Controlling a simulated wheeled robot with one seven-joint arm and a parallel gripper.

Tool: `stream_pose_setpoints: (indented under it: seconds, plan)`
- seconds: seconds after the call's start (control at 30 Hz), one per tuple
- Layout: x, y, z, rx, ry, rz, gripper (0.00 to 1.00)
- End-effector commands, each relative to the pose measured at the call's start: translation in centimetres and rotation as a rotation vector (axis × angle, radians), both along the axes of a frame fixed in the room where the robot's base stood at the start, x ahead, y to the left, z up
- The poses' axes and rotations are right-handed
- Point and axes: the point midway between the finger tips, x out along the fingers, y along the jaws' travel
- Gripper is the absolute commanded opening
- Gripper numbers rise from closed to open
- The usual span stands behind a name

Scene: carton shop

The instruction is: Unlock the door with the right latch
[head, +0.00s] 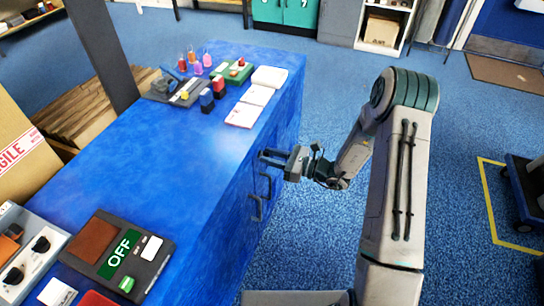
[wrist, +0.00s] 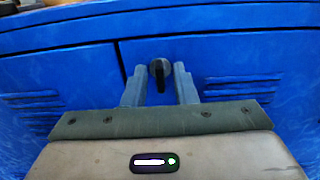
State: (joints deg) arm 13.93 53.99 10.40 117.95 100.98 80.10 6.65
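A dark latch knob (wrist: 160,68) with a grip pointing downward sits on the blue cabinet front in the wrist view, near the top of the right door (wrist: 225,65). My gripper (wrist: 159,84) is open, with one finger on each side of the knob. There seems to be a gap on both sides, and I cannot tell whether a finger touches it. The knob is hidden there.
The blue cabinet top (head: 170,165) carries a dark panel marked OFF (head: 119,254), small bottles (head: 197,67), papers (head: 256,95) and boxes. Blue floor (head: 320,235) is clear around the arm. A dark cart (head: 525,190) stands at the far right.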

Motion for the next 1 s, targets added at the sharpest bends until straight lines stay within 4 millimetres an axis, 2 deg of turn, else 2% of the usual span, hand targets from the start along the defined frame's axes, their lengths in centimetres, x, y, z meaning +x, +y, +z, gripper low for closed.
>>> stream_pose_setpoints:
  seconds: [0.03, 0.07, 0.1, 0.57, 1.0]
  plan:
    - [0.00, -0.02, 0.00, 0.000, 0.000, 0.000, 0.11]
    - [0.00, -0.02, 0.00, 0.000, 0.000, 0.000, 0.02]
    - [0.00, -0.03, 0.00, 0.000, 0.000, 0.000, 0.00]
    - [0.08, -0.14, 0.22, 0.026, 0.074, -0.003, 0.00]
    - [0.15, -0.17, 0.37, 0.151, 0.417, -0.003, 0.00]
